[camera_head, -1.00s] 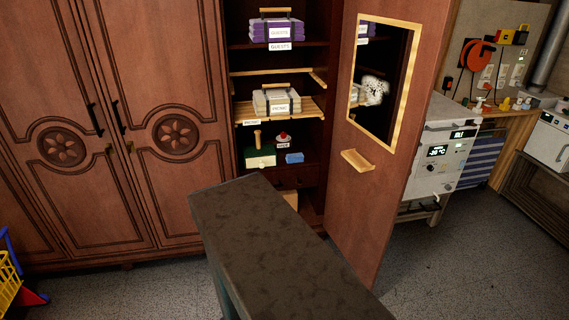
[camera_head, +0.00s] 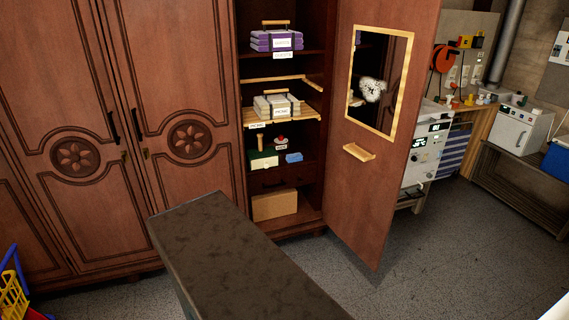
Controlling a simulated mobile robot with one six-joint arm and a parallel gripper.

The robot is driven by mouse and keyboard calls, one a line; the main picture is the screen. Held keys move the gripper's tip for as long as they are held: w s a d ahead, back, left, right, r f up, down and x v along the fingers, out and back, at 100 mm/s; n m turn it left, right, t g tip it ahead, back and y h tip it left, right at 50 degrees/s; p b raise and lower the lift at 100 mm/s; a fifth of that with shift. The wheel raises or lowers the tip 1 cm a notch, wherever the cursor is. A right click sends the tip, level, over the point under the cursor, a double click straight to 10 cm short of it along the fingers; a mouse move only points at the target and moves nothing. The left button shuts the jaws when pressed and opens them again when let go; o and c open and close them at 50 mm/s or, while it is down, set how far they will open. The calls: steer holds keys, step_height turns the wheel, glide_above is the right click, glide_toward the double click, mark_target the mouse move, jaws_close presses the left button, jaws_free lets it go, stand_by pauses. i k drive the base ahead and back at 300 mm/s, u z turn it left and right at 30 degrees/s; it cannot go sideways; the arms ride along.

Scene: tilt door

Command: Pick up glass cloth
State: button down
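A small folded light-blue cloth (camera_head: 293,157) lies on the lower shelf inside the open wardrobe. It may be the glass cloth, but no readable label confirms this. A green and cream box (camera_head: 263,159) with an upright wooden handle stands just left of it. A small red-topped item (camera_head: 281,141) and a label are behind it. My gripper is not in view, so its opening and anything it holds cannot be seen.
The wardrobe door (camera_head: 398,190) with a framed mirror stands open at the right. Higher shelves hold purple (camera_head: 275,41) and cream (camera_head: 272,106) stacks. A dark-topped table (camera_head: 225,260) stands in front, below the opening. Grey floor (camera_head: 440,260) is clear at the right.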

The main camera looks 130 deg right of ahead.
mark_target(294, 158)
steer(key=z, duration=0.35)
steer(key=i, duration=0.4)
steer(key=z, duration=0.7)
steer(key=k, duration=0.2)
steer(key=z, duration=1.95)
steer(key=k, duration=0.2)
steer(key=z, duration=1.7)
